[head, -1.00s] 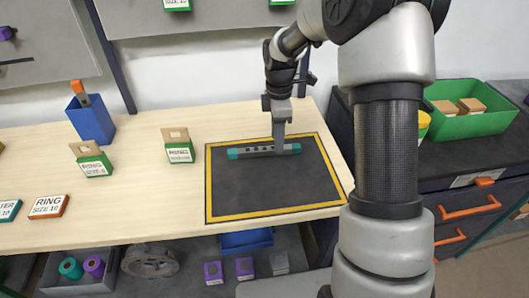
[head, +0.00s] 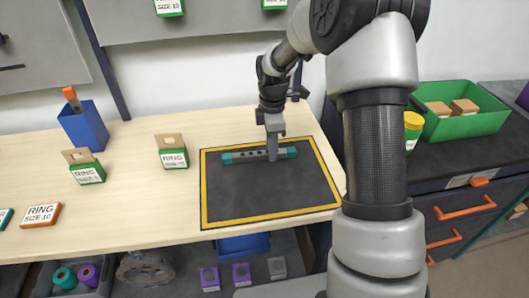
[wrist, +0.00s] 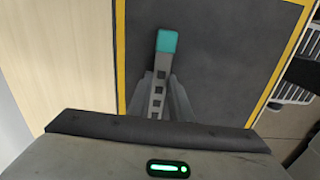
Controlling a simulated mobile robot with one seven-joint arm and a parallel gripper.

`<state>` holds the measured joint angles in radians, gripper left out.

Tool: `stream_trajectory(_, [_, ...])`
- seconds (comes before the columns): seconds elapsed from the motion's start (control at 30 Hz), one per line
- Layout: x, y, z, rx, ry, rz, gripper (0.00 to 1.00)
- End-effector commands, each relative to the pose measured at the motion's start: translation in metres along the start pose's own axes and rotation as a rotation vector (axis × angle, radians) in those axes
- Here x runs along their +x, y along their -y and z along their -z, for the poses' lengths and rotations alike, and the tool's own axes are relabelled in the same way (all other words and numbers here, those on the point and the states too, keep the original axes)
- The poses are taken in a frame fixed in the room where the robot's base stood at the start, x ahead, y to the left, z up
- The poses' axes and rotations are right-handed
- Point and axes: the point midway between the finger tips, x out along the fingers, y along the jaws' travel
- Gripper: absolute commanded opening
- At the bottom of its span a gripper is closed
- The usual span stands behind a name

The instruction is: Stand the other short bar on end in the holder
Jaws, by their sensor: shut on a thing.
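A grey bar with teal ends and a row of dark square holes (head: 245,155) lies flat on the dark mat (head: 270,195), near its back edge. My gripper (head: 272,155) points down and is shut on this bar, right of its middle. In the wrist view the bar (wrist: 162,70) runs between the fingers of my gripper (wrist: 160,100), one teal end sticking out ahead. The other teal end does not show there. A blue open-topped holder (head: 88,128) stands at the back left of the table. An orange-tipped bar (head: 71,98) stands tilted in it.
Two green-and-card RING boxes (head: 172,152) (head: 88,173) stand between the holder and the mat. An orange RING box (head: 41,215) lies at the front left. A green bin (head: 465,122) stands on the right-hand bench. Bare wood lies between the holder and the boxes.

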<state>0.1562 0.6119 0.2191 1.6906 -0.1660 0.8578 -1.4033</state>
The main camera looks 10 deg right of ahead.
Motion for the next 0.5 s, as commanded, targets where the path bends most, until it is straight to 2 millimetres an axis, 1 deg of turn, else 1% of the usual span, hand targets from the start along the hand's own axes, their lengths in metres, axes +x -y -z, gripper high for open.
stream_trajectory(0.07, [-0.006, -0.001, 0.000, 0.000, 0.000, -0.003, 0.00])
stream_trajectory(0.17, [-0.021, -0.001, 0.000, 0.001, 0.000, -0.005, 0.00])
stream_trajectory(0.3, [-0.051, -0.002, 0.000, 0.000, 0.000, -0.007, 0.00])
stream_trajectory(0.5, [-0.086, -0.001, 0.000, 0.000, -0.001, -0.005, 0.00])
